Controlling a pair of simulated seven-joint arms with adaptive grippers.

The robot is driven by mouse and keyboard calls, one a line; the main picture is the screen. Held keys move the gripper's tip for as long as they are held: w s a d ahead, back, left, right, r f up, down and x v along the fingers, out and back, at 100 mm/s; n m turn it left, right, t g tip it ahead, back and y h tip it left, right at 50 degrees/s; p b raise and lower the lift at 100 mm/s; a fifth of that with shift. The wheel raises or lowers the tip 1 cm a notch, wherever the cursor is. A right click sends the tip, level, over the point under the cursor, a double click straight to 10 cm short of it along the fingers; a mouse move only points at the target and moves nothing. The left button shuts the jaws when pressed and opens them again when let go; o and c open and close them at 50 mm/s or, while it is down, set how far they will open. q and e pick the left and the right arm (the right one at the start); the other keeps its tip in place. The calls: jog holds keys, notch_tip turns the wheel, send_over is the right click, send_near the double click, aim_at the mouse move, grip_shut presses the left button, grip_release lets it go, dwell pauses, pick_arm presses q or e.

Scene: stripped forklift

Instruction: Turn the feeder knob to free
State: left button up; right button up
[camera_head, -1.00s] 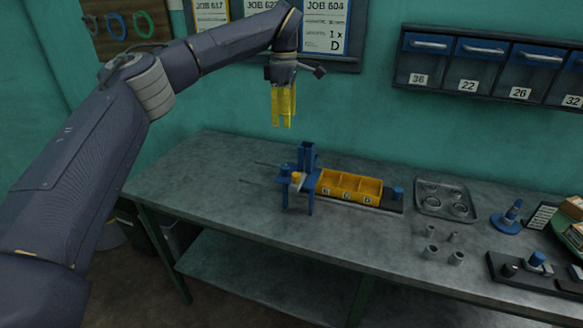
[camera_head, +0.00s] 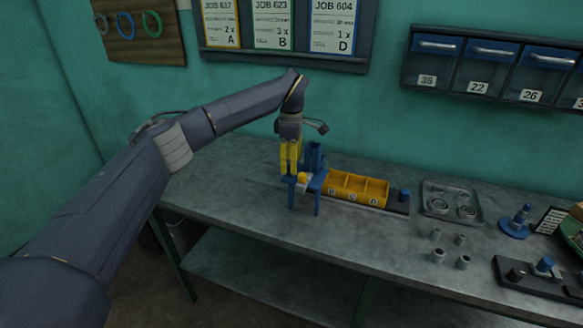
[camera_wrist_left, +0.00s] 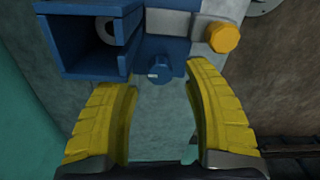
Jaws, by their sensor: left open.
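The blue feeder (camera_head: 314,160) stands on the bench, with a square upright tube (camera_wrist_left: 85,55) that holds a grey ring (camera_wrist_left: 107,28). In the left wrist view a small blue knob (camera_wrist_left: 160,70) with a white mark sits on its front, and a yellow hexagonal knob (camera_wrist_left: 222,38) sits to the right. The yellow knob also shows in the head view (camera_head: 303,178). I cannot tell which is the feeder knob or read its setting. My left gripper (camera_head: 289,172) points down over the feeder, open and empty; its yellow fingers (camera_wrist_left: 162,88) straddle the blue knob's position, apparently without touching it.
A yellow divided bin (camera_head: 357,188) adjoins the feeder on the right. Beyond it are a metal tray (camera_head: 452,216), several grey cylinders and a blue stand (camera_head: 517,222). The bench (camera_head: 225,190) is clear left of the feeder. Drawers (camera_head: 484,65) hang on the wall.

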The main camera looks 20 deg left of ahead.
pick_arm(q)
jog(key=shift+f, duration=0.95)
jog(key=shift+c, duration=0.2)
grip_shut()
